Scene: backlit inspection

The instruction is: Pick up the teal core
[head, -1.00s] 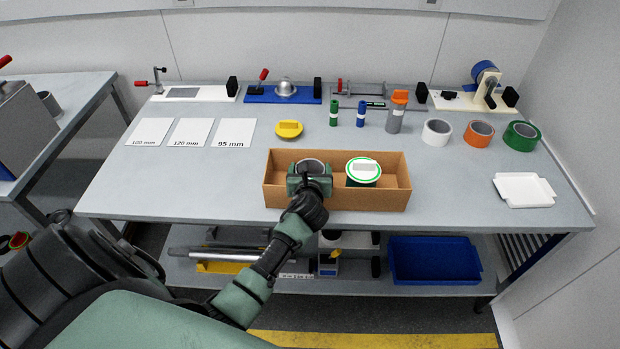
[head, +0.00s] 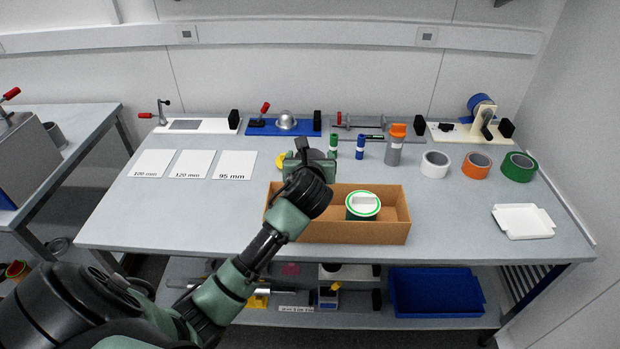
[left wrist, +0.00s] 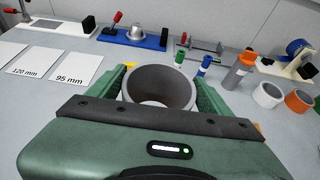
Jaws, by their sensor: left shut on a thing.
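My left gripper (left wrist: 160,92) is shut on a hollow, open-topped grey core (left wrist: 160,85), held upright between its green fingers. In the head view the left gripper (head: 310,163) is above the table, over the back left of the cardboard box (head: 350,233), and its wrist hides most of the core. The held core looks grey, not clearly teal. A round green-sided piece with a white top and green rim (head: 363,204) stands in the right part of the box. My right gripper is not in view.
Behind stand green (head: 333,146) and blue (head: 360,146) cylinders and a grey bottle with an orange cap (head: 395,150). White, orange and green rolls stand at right, near a white tray (head: 523,221). Size cards lie at left. A yellow object (head: 281,161) is partly hidden.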

